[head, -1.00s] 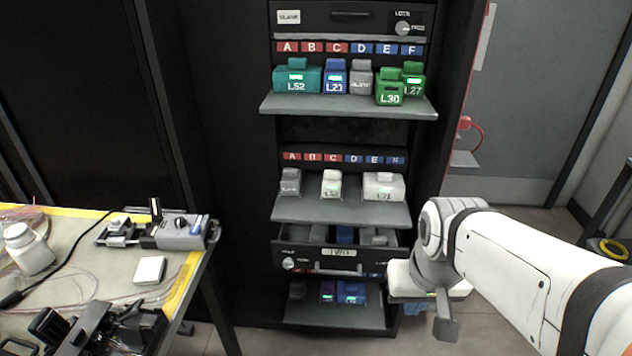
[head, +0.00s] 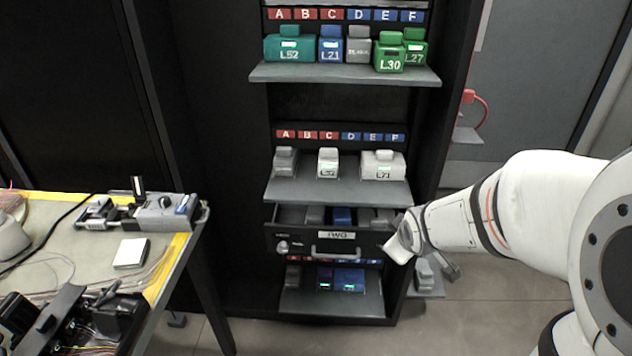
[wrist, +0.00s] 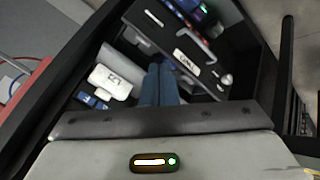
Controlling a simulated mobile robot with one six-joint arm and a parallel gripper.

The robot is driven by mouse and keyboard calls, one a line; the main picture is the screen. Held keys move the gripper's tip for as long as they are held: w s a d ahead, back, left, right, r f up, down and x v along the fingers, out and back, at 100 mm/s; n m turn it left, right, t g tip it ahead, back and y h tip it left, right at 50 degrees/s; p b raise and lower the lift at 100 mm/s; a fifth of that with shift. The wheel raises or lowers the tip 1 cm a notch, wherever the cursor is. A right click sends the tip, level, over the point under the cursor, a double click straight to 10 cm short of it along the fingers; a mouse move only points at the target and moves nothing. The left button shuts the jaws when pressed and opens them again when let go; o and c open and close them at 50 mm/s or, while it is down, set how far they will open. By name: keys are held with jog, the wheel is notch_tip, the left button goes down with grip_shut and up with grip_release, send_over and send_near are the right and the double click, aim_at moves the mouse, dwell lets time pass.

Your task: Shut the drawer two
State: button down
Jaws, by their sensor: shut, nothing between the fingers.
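Drawer two (head: 300,239), with a black front, a label reading TWO and a pale bar handle, is pulled out of the black cabinet. Grey modules and a blue module (head: 343,215) show inside it. Its front also shows at a slant in the wrist view (wrist: 205,72), with the label upside down. My gripper (head: 398,249) is at the drawer's right front corner, right of the handle. It appears shut and empty. Its fingers are hard to make out, and I cannot tell whether it touches the drawer.
Above the drawer is a shelf (head: 330,194) with white and grey modules; below it is another shelf (head: 325,307) with lit modules. A side shelf with a grey module (head: 425,273) is right of the cabinet. A cluttered workbench (head: 75,240) stands at left.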

jog(key=w+a+f+n+t+y+b, duration=0.3)
jog(key=w+a+f+n+y+b, duration=0.15)
jog(key=w+f+n, duration=0.45)
jog(key=n+t+y+b, duration=0.2)
jog(key=n+y+b, duration=0.6)
jog(key=n+b, duration=0.1)
send_near(304, 228)
jog(key=w+a, duration=0.3)
jog(key=a, duration=0.1)
jog(key=shift+w+a+f, duration=0.15)
jog(key=shift+w+f, duration=0.15)
jog(key=shift+w, duration=0.3)
jog(key=shift+w+b, duration=0.1)
jog(key=shift+b, duration=0.2)
